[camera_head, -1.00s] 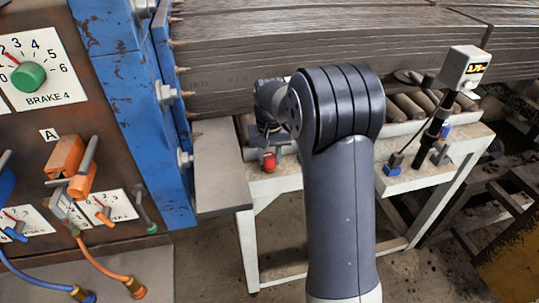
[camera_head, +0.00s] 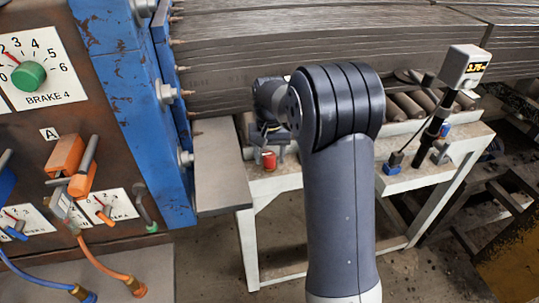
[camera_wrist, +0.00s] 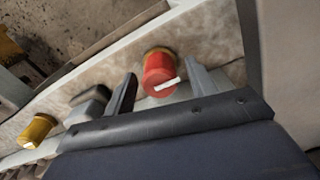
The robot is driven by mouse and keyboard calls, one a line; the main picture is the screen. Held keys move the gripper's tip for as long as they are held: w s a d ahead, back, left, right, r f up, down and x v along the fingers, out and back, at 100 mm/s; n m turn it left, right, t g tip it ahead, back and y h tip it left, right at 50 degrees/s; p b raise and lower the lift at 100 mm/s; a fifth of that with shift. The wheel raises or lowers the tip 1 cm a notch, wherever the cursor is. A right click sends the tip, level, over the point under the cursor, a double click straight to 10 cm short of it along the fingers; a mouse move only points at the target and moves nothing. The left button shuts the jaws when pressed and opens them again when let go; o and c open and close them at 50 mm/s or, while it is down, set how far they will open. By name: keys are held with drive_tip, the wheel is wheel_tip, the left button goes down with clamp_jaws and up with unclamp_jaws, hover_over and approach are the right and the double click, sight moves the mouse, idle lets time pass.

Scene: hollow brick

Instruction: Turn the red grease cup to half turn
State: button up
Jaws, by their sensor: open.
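The red grease cup (camera_head: 269,161) stands on the pale bench just below my gripper (camera_head: 268,139) in the head view. In the wrist view the red grease cup (camera_wrist: 158,78) has a brassy base and a white bar on it that points to the right. My gripper (camera_wrist: 161,82) is open there, with one dark finger left of the cup and one grey finger right of it. The cup appears between the fingers, with gaps showing on both sides. I cannot tell how far the fingertips are from the cup in depth.
A yellow cup (camera_wrist: 37,131) stands farther left along the bench (camera_wrist: 100,75) in the wrist view. A blue post (camera_head: 130,100) and a grey plate (camera_head: 220,170) are close to my gripper's left. A gauge (camera_head: 465,68) on a black stand is at the right.

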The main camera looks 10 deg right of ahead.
sight(270, 154)
wheel_tip(270, 154, up, 11)
drive_tip(key=shift+b, duration=0.4)
drive_tip(key=shift+f, duration=0.15)
wheel_tip(270, 154, down, 10)
drive_tip(key=shift+f+p, duration=0.2)
drive_tip(key=shift+p, duration=0.25)
drive_tip(key=shift+f, duration=0.3)
drive_tip(key=shift+r+n, duration=0.1)
drive_tip(key=shift+n, duration=0.7)
